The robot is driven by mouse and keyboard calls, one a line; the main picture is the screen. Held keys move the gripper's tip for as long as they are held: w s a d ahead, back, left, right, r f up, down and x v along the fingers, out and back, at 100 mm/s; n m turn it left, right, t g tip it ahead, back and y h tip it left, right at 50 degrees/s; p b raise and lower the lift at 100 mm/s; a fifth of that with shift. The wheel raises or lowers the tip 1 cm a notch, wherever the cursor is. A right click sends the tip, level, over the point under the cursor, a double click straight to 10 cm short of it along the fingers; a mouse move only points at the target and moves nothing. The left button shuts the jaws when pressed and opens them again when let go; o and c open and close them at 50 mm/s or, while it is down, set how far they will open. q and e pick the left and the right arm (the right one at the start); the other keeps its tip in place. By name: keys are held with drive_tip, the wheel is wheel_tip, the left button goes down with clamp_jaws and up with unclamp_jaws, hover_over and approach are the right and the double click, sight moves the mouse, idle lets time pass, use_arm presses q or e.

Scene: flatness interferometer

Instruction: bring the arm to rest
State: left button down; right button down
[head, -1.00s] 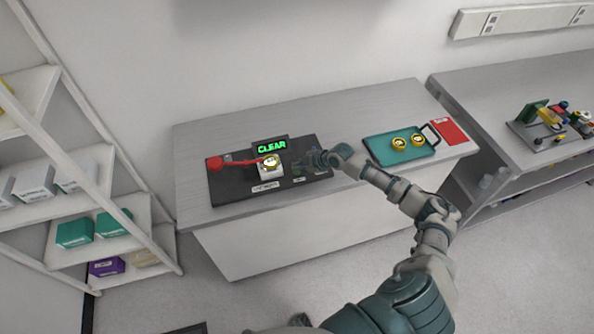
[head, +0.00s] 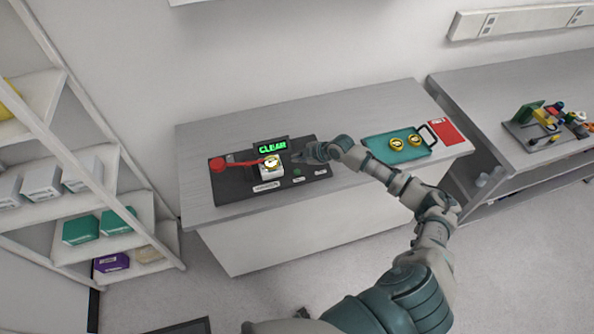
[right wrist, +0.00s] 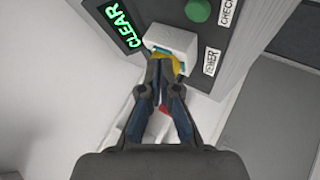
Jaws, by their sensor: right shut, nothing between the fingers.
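The interferometer is a dark base (head: 235,195) on the grey bench, with a display (head: 272,147) reading CLEAR in green. A white block (head: 270,172) on it bears a gold round piece (head: 272,161). A red lever (head: 240,163) with a round red knob reaches toward this block from the left. My right gripper (head: 297,157) hovers over the base, just right of the block and display. In the right wrist view its fingers (right wrist: 160,72) are shut and empty, partly covering the block and gold piece. My left gripper is not in view.
A teal tray (head: 378,155) with two gold round pieces and a red card (head: 446,131) lie right of the base. A green button (head: 297,179) sits at the base's front. White shelves (head: 92,207) stand left; a second bench (head: 500,85) stands right.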

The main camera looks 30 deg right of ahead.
idle(0.5)
drive_tip(key=shift+g+y, duration=0.3)
drive_tip(key=shift+g, duration=0.6)
drive_tip(key=s+a+f, duration=0.2)
drive_tip(key=a, duration=0.1)
drive_tip(key=s+a+f, duration=0.2)
drive_tip(key=a, duration=0.1)
drive_tip(key=s+a+f, duration=0.2)
drive_tip(key=a+f, duration=0.1)
drive_tip(key=shift+s+a, duration=0.15)
drive_tip(key=shift+s, duration=0.05)
drive_tip(key=s+a+f+m+g, duration=0.15)
drive_tip(key=s+a+f, duration=0.25)
drive_tip(key=s+a, duration=0.5)
drive_tip(key=s+d+m+g+h, duration=0.1)
drive_tip(key=s+d+m+h, duration=0.1)
drive_tip(key=s+m, duration=0.6)
drive_tip(key=s+d+m+g+h, duration=0.1)
drive_tip(key=s+d+m+h, duration=0.2)
drive_tip(key=s, duration=0.9)
wheel_tip(320, 180, down, 27)
drive_tip(key=a+b, duration=0.2)
drive_tip(key=s+d+f+g+b, duration=0.2)
drive_tip(key=s+d+f, duration=0.1)
drive_tip(key=s+f, duration=1.6)
drive_tip(key=shift+d+f, duration=0.3)
drive_tip(key=shift+f, duration=0.05)
